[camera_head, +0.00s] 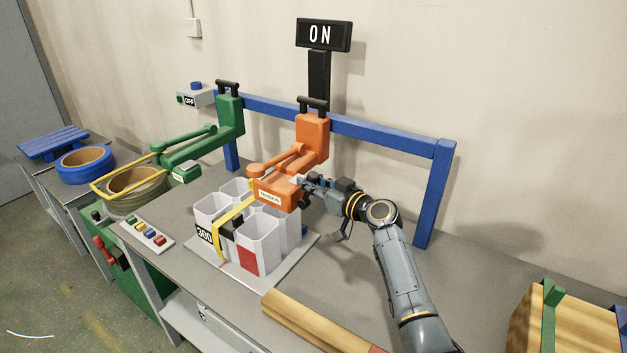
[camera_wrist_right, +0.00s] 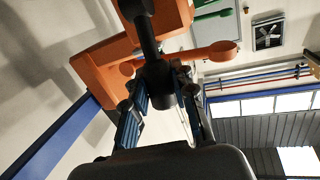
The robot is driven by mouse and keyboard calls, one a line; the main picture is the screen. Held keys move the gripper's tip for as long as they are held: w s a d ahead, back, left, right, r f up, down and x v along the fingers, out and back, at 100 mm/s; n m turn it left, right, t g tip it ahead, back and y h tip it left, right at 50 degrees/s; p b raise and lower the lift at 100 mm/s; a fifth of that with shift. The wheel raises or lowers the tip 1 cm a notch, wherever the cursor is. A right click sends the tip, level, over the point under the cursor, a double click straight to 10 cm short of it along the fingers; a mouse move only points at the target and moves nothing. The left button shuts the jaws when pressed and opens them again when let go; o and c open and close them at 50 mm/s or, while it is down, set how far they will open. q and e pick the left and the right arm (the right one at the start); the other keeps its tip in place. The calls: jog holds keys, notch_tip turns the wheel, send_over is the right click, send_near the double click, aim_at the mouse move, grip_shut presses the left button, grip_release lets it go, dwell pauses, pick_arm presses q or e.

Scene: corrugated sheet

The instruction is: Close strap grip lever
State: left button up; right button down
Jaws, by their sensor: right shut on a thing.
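The orange strap tool (camera_head: 312,140) hangs on the blue frame, and its folding arm ends in a block marked TENSION (camera_head: 270,197) over the white tubes. My right gripper (camera_head: 312,186) is at the right side of that block. In the right wrist view, its fingers close around a dark handle (camera_wrist_right: 150,40) in front of the orange tool (camera_wrist_right: 105,70); which part this handle belongs to is hard to tell. A yellow strap (camera_head: 232,214) passes across the white tubes (camera_head: 258,245), with a black piece (camera_head: 232,226) beside it. My left gripper is not in view.
An ON sign (camera_head: 323,35) stands behind. A button panel (camera_head: 147,234), tape rolls (camera_head: 85,165) and a wooden piece (camera_head: 315,325) lie around.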

jog(key=g+h+p, duration=0.1)
jog(key=p, duration=0.1)
jog(key=w+a+r+g+h+p, duration=0.1)
jog(key=shift+w+a+n+p, duration=0.1)
jog(key=shift+a+n+p, duration=0.2)
jog(key=shift+n+p, duration=0.1)
jog(key=shift+w+a+f+g+h+p, duration=0.15)
jog(key=shift+w+a+g+h+p, duration=0.15)
jog(key=shift+a+g+h+p, duration=0.15)
jog(key=shift+w+a+f+g+h, duration=0.2)
jog(key=shift+w+a+g+h, duration=0.15)
jog(key=shift+g+h, duration=0.3)
jog(key=shift+a, duration=0.1)
jog(key=c, duration=1.1)
grip_release()
jog(key=shift+o, duration=0.2)
jog(key=v, duration=1.2)
